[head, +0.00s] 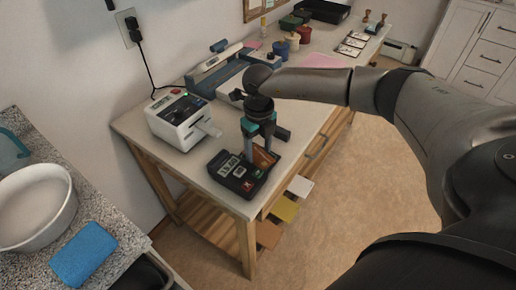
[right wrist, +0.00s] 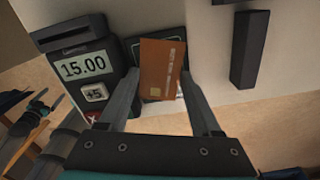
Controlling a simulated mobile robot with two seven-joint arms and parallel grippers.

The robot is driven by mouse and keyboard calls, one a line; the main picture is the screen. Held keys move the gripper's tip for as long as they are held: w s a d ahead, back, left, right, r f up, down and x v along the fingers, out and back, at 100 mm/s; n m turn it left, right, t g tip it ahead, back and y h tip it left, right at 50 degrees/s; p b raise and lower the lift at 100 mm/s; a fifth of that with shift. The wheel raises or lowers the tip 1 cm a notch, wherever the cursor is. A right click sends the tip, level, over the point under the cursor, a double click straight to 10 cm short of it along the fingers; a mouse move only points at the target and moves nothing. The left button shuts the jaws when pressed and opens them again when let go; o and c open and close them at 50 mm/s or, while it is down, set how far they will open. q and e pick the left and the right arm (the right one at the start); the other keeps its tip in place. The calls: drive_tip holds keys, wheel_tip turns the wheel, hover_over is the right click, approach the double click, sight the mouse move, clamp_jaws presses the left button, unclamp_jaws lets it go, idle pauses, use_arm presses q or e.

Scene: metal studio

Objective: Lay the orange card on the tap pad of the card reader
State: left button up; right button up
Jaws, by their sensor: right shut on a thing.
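The card reader (head: 238,174) is a dark device near the front corner of the table; in the right wrist view (right wrist: 85,62) its screen reads 15.00. Its tap pad (right wrist: 178,50) is the dark panel right of the screen, partly hidden behind the card. My right gripper (head: 259,152) points down over the reader. In the right wrist view its two fingers (right wrist: 160,82) are shut on opposite edges of the orange card (right wrist: 161,68). The card (head: 264,158) is over the pad and looks tilted. I cannot tell whether it touches the pad. My left gripper is not in view.
A white label printer (head: 183,119) stands behind the reader on the table (head: 190,164). A dark bar (right wrist: 249,48) lies beside the reader. Cups (head: 292,40), trays and a pink sheet (head: 323,61) are farther back. A counter with a bowl (head: 37,208) and blue sponge (head: 83,253) is at left.

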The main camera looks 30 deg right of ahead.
drive_tip(key=shift+d, duration=0.1)
drive_tip(key=o, duration=1.4)
drive_tip(key=shift+c, duration=0.2)
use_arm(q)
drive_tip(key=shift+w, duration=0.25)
use_arm(e)
drive_tip(key=shift+a, duration=0.2)
drive_tip(key=shift+w+r, duration=0.1)
drive_tip(key=shift+r, duration=0.15)
wheel_tip(320, 180, up, 7)
drive_tip(key=p, duration=0.2)
wheel_tip(320, 180, up, 8)
drive_tip(key=p, duration=0.1)
hover_over(258, 156)
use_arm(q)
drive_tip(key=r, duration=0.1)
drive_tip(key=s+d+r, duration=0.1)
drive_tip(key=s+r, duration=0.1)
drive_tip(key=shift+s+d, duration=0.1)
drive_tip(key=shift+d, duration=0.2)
use_arm(e)
drive_tip(key=shift+d+f, duration=0.15)
drive_tip(key=shift+d, duration=0.1)
